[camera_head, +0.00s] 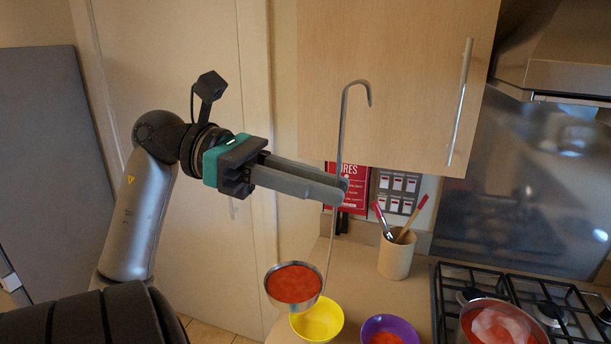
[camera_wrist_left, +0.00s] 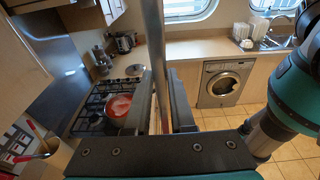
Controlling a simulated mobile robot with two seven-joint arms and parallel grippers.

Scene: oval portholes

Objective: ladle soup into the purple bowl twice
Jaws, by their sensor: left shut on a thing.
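My left gripper (camera_head: 343,190) is shut on the handle of a steel ladle (camera_head: 340,140), held upright with its hook at the top. The ladle's cup, full of red soup (camera_head: 294,284), hangs at the lower end, level in the picture and just left of and above the yellow bowl (camera_head: 316,320). The purple bowl (camera_head: 390,322) stands to the right on the counter with some red soup in it. The soup pot (camera_head: 494,322) with red soup is on the stove; it also shows in the left wrist view (camera_wrist_left: 119,104). My right gripper is in neither view.
A utensil holder (camera_head: 396,256) with brushes stands on the counter behind the bowls. The gas stove (camera_head: 448,284) is at the right. A cabinet (camera_head: 395,70) hangs above the counter. The left wrist view shows a washing machine (camera_wrist_left: 226,84) and a sink area.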

